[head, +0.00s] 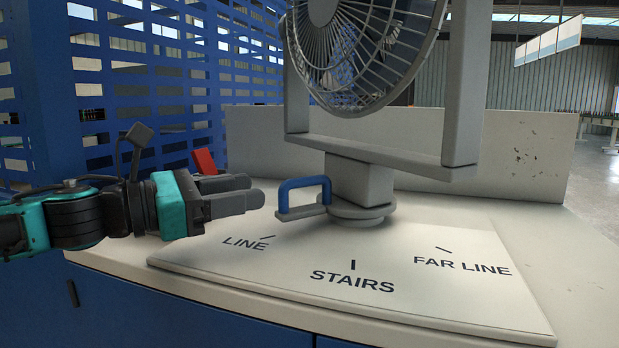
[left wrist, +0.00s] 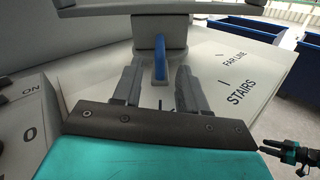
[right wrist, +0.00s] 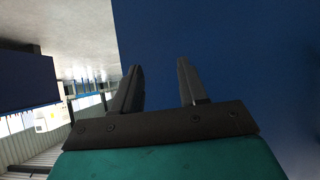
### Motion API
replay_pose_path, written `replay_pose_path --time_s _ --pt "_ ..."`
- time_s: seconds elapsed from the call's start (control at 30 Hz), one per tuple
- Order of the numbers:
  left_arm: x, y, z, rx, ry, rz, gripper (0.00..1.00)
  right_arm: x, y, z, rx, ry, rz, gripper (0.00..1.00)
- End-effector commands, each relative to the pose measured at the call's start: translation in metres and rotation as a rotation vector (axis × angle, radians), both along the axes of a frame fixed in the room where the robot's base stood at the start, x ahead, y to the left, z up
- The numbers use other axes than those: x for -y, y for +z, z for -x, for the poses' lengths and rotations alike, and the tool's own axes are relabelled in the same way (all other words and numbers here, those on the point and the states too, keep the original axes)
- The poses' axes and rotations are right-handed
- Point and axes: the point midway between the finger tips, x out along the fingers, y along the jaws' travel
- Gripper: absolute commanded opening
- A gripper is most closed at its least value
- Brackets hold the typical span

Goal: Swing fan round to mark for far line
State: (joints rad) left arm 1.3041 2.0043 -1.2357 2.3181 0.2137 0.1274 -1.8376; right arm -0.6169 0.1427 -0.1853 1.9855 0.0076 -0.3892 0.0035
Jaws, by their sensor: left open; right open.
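The grey fan (head: 350,50) stands on a post and round pivot (head: 362,208) on a pale board (head: 440,297). A blue handle (head: 304,181) rises from a grey arm at the pivot's left. The arm points left, just beyond the LINE tick (head: 268,237); the STAIRS tick (head: 353,265) and FAR LINE tick (head: 443,249) lie farther right. My left gripper (head: 255,192) is open, left of the handle. In the left wrist view the handle (left wrist: 160,58) appears ahead, between the open fingertips. My right gripper (right wrist: 160,68) is open and empty, facing a blue surface.
A blue perforated panel (head: 190,90) stands at the back left. A low pale wall (head: 530,150) runs behind the fan. A red piece (head: 204,161) sits behind my left gripper; a box marked ON and O (left wrist: 28,125) shows beside it. The board's front right is clear.

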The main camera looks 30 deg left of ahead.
Motion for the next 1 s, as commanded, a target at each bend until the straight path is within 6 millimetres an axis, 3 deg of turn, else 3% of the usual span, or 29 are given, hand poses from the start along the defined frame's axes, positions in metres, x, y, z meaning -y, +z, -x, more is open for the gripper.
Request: replay_pose_path --time_s 0.3,0.6,1.0 --pt "0.023 0.003 -0.045 0.000 -0.004 0.003 0.42 0.006 0.012 0.001 0.010 -0.012 0.010 0.43" --pt "0.041 0.000 -0.082 0.000 -0.002 0.002 0.42 0.014 0.010 0.003 0.009 -0.021 0.021 0.43" --pt "0.048 0.000 -0.097 -0.001 0.001 0.000 0.42 0.013 0.010 0.004 0.006 -0.016 0.024 0.43"
